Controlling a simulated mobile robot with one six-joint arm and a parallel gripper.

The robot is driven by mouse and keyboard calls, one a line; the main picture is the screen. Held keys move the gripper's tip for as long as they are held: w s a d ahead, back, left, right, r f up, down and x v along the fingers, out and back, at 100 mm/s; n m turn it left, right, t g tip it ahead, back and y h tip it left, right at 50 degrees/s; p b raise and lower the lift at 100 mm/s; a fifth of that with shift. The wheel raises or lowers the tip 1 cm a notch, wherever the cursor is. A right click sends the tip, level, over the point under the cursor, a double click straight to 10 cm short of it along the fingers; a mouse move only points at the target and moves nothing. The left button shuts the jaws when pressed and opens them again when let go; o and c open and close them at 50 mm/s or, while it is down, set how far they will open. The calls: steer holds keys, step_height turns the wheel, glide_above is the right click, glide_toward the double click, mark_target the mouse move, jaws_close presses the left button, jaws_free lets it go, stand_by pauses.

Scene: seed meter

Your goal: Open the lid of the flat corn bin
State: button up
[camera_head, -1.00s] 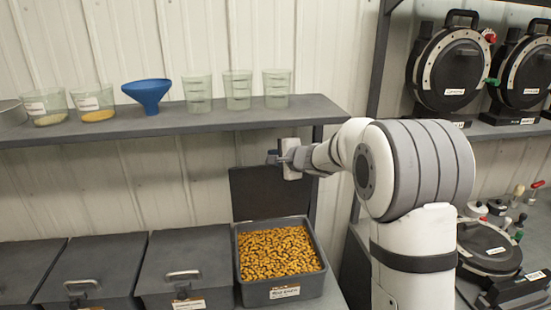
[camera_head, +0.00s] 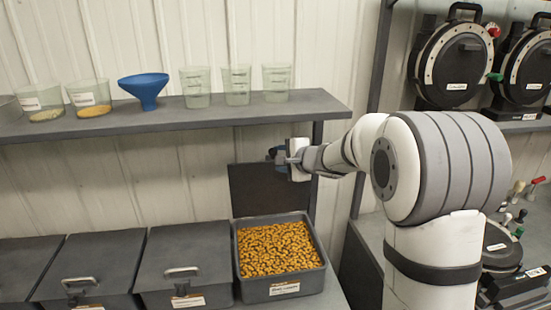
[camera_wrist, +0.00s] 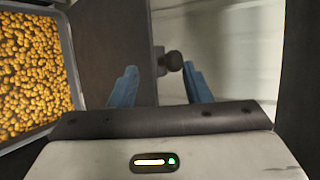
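The bin of yellow-orange kernels (camera_head: 272,287) stands at the right end of the row of bins; its front label is too blurred to read. It also shows at the left of the wrist view (camera_wrist: 78,85). Its dark lid (camera_head: 258,190) stands open, roughly upright behind the bin, and shows as a dark panel in the wrist view (camera_wrist: 108,45). My gripper (camera_wrist: 161,70) has its two blue fingers apart. A dark knob-like part (camera_wrist: 170,62) appears between or beyond the fingers; contact is unclear. In the head view my gripper (camera_head: 278,154) is near the lid's upper edge.
Closed dark bins (camera_head: 185,262) with metal handles stand to the left. A shelf (camera_head: 170,120) above carries clear cups and a blue funnel (camera_head: 145,88). A dark upright post (camera_head: 368,110) stands right of the bin. Round black devices (camera_head: 452,65) sit further right.

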steer(key=shift+v, duration=2.1)
steer(key=shift+a+r, duration=0.1)
steer(key=shift+r, duration=0.1)
steer(key=s+d+f+n+h+b, duration=0.2)
steer(key=s+d+h, duration=0.3)
steer(key=s+d, duration=0.15)
steer(key=s+d+f+n+h+b, duration=0.1)
steer(key=s+d+n+h+b, duration=0.2)
steer(key=s+d, duration=0.4)
steer(key=s+a+f+n+g+b, duration=0.1)
steer(key=s+f+n+g, duration=0.3)
steer(key=s, duration=0.8)
steer(key=s+a+f+n+g+b, duration=0.2)
steer(key=s+f+n+g, duration=0.2)
steer(key=s+f, duration=0.4)
steer(key=s, duration=0.3)
steer(key=shift+s+a+f+y, duration=0.25)
steer(key=shift+s+a+y, duration=0.05)
steer(key=shift+s+a, duration=0.05)
